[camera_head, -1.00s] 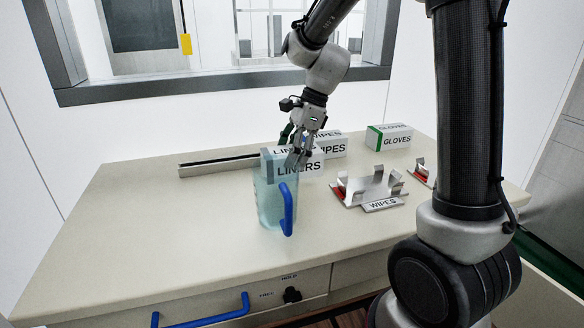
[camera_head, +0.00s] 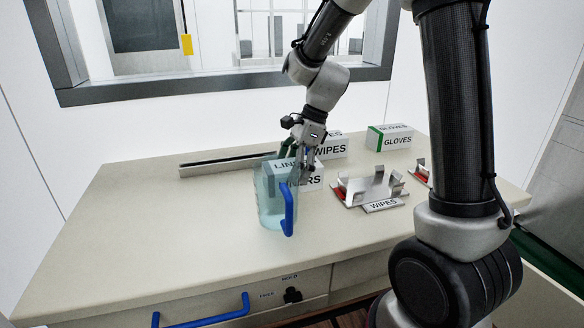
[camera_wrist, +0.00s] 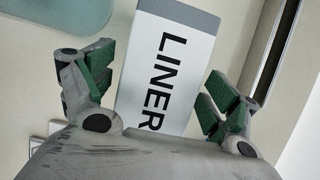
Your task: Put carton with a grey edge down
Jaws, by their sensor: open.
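The carton with a grey edge (camera_head: 311,178) is a white box lettered LINERS. My gripper (camera_head: 299,155) is over the carton's top. In the wrist view my gripper (camera_wrist: 163,95) is open, with gaps visible on both sides of the carton.
The pitcher (camera_head: 268,212) with a blue handle stands right in front. A WIPES carton (camera_head: 331,148) is close behind. A metal holder (camera_head: 368,187) and a GLOVES carton (camera_head: 395,140) are at the right. A dark rail (camera_head: 215,165) runs behind left. The table's front left is clear.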

